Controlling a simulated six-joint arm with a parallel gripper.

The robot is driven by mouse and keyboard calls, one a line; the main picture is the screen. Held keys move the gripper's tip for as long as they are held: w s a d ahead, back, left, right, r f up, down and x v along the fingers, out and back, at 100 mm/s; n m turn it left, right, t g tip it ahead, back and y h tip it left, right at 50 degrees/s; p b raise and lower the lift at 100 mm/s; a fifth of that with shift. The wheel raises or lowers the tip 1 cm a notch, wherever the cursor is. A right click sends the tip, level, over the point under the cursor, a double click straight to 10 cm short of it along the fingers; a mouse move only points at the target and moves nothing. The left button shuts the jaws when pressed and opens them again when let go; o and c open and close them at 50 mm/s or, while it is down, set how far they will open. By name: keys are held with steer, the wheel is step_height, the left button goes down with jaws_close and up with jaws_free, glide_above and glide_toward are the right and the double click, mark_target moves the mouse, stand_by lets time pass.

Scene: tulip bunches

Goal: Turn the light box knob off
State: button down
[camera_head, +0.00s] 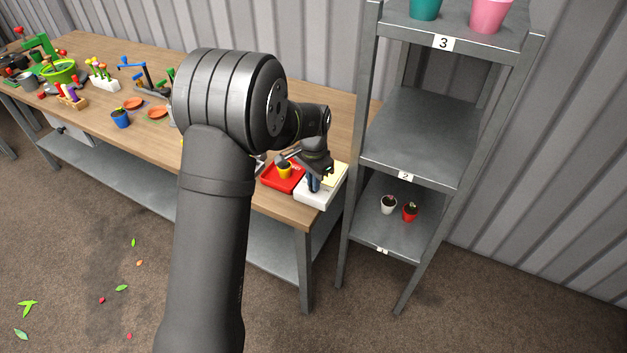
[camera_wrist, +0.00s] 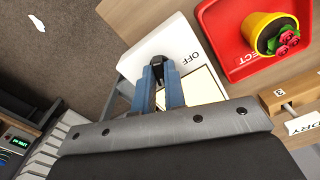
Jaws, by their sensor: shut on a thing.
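The white light box (camera_head: 311,199) sits at the right front end of the wooden bench. In the wrist view its white top (camera_wrist: 178,40) carries the word OFF, and a pale yellow panel (camera_wrist: 204,87) shows beside the fingers. My gripper (camera_head: 314,187) reaches down over the box. In the wrist view the blue fingers of my gripper (camera_wrist: 158,76) are shut on the black knob (camera_wrist: 157,62), which shows between and just past the fingertips. The knob's pointing direction is largely hidden by the fingers.
A red tray (camera_wrist: 222,50) with a yellow pot (camera_wrist: 262,27) of red flowers stands close beside the box. A grey shelf rack (camera_head: 420,130) stands right of the bench. A wooden holder (camera_wrist: 288,98) lies near my gripper.

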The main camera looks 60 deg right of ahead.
steer(key=n, duration=0.5)
steer(key=shift+n, duration=0.3)
steer(key=n, duration=0.4)
steer(key=shift+n, duration=0.7)
steer(key=c, duration=1.5)
jaws_free()
step_height(320, 180, up, 17)
steer(key=shift+r, duration=0.2)
